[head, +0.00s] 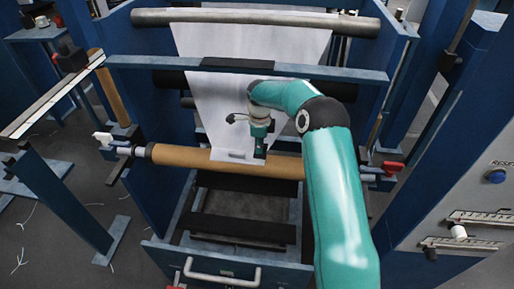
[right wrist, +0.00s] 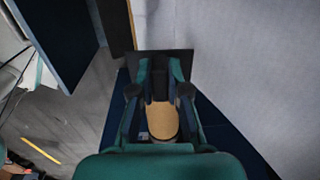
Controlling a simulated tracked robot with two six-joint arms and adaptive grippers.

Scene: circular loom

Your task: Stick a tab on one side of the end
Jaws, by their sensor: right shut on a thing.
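The white fabric (head: 215,95) hangs down and its end (head: 225,155) lies on a brown cardboard tube (head: 180,155). A pale strip shows on that end. My right gripper (head: 260,153) points down at the right side of the end, close over the tube. In the right wrist view its fingers (right wrist: 158,75) are closed in on something small, taken to be a tab; their tips hide most of it. A tan patch (right wrist: 162,120) shows between the finger links; I cannot tell whether it is tube or tab. Pale fabric (right wrist: 225,70) fills the right there. My left gripper is not in view.
Blue side posts and a crossbar (head: 130,62) frame the tube. A red part (head: 392,167) sits at its right end, a white-handled clamp (head: 103,138) at its left. A drawer handle (head: 222,275) is below. A control panel (head: 480,215) stands at right.

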